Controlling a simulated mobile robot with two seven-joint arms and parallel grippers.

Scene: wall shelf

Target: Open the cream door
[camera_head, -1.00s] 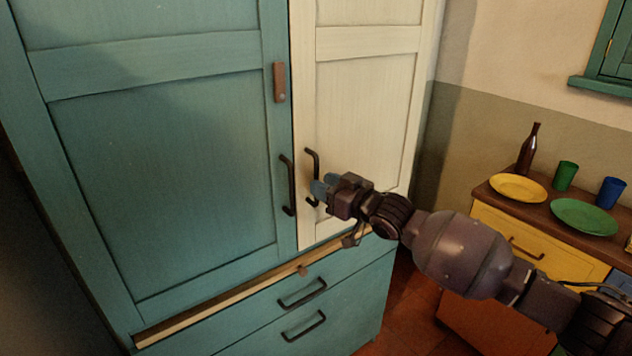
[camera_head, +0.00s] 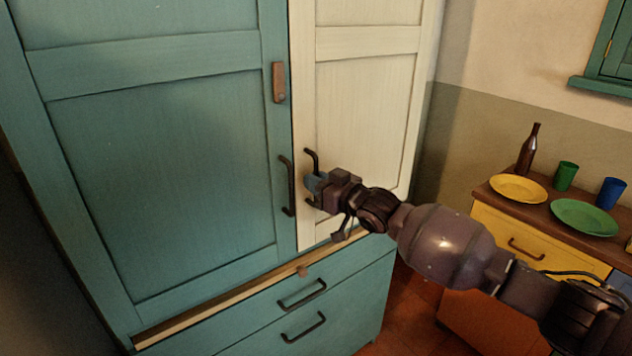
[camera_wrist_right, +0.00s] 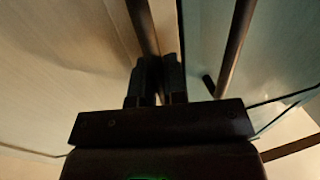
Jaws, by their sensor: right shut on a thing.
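The cream door (camera_head: 365,120) is the right door of the tall cabinet and looks closed, level with the teal door (camera_head: 165,170) on its left. Its dark bar handle (camera_head: 312,160) stands upright near its left edge. My right gripper (camera_head: 311,184) is at the lower half of this handle and is shut on it. In the right wrist view the gripper fingers (camera_wrist_right: 158,80) close around the dark bar of the cream door's handle (camera_wrist_right: 145,25). The teal door's handle (camera_head: 288,185) is just to the left. My left gripper is not in view.
A wooden latch piece (camera_head: 278,82) is on the teal door's right edge. Teal drawers (camera_head: 350,290) lie below. At right, a counter (camera_head: 487,196) holds a yellow plate (camera_head: 518,188), a green plate (camera_head: 584,217), two cups and a bottle (camera_head: 528,150). Floor shows between cabinet and counter.

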